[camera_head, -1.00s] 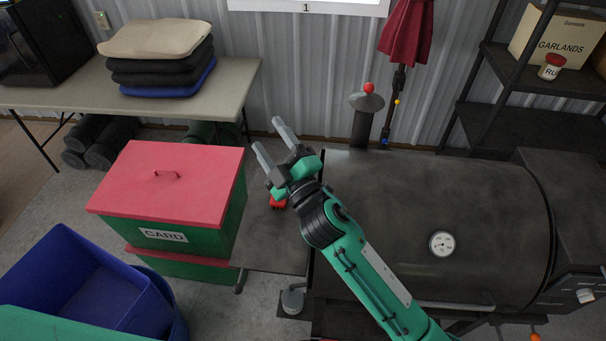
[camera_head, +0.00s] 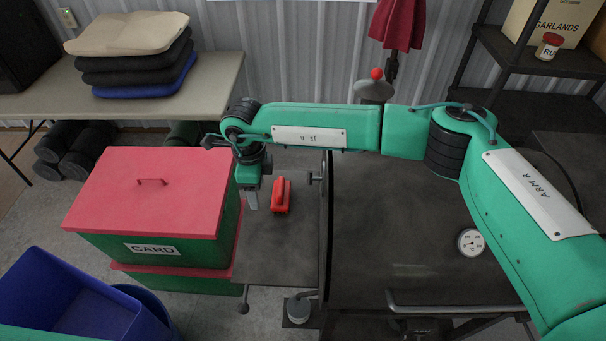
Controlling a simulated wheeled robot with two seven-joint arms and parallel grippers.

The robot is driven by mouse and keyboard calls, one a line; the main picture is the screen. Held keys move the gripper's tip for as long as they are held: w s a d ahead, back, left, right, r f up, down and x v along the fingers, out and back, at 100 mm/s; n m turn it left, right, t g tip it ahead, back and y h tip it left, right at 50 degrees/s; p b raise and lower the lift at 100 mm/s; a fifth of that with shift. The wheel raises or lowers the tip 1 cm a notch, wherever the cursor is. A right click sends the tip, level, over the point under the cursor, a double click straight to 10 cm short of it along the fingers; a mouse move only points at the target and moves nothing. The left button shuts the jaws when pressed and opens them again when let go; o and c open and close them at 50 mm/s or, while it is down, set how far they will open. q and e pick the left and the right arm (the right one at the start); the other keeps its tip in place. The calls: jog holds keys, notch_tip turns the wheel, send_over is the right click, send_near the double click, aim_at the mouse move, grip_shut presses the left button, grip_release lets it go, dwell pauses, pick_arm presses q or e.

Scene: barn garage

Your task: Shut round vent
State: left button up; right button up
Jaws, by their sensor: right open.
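The dark barrel grill (camera_head: 400,235) fills the middle and right, with its lid down. A grey round cap with a red knob (camera_head: 375,89) stands behind it, partly hidden by my right arm; I cannot tell if this is the round vent. A small metal fitting (camera_head: 316,178) sticks out from the grill's left end, whose face is mostly turned away. My right gripper (camera_head: 251,200) is open and empty, fingers pointing down over the left side shelf, left of the fitting and apart from it. My left gripper is not in view.
A red tool (camera_head: 281,195) lies on the side shelf (camera_head: 280,250), just right of my gripper. A green box with a red lid (camera_head: 150,185) stands close on the left. A blue bin (camera_head: 70,300) is at lower left. My right arm crosses above the grill.

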aim_at(311, 177)
jog(key=w+d+r+t+h, duration=0.3)
jog(key=w+d+r+h, duration=0.1)
jog(key=w+d, duration=0.4)
jog(key=p+x, duration=0.4)
jog(key=x, duration=0.8)
jog(key=shift+w+a+f, duration=0.1)
jog(key=shift+w+f, duration=0.05)
jog(key=shift+f, duration=0.15)
jog(key=shift+w+d+f+p, duration=0.1)
jog(key=shift+d+f+p, duration=0.1)
jog(key=shift+f+p, duration=0.25)
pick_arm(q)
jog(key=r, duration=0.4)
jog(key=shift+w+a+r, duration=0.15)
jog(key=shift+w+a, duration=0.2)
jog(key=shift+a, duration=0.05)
pick_arm(e)
jog(key=c, duration=0.9)
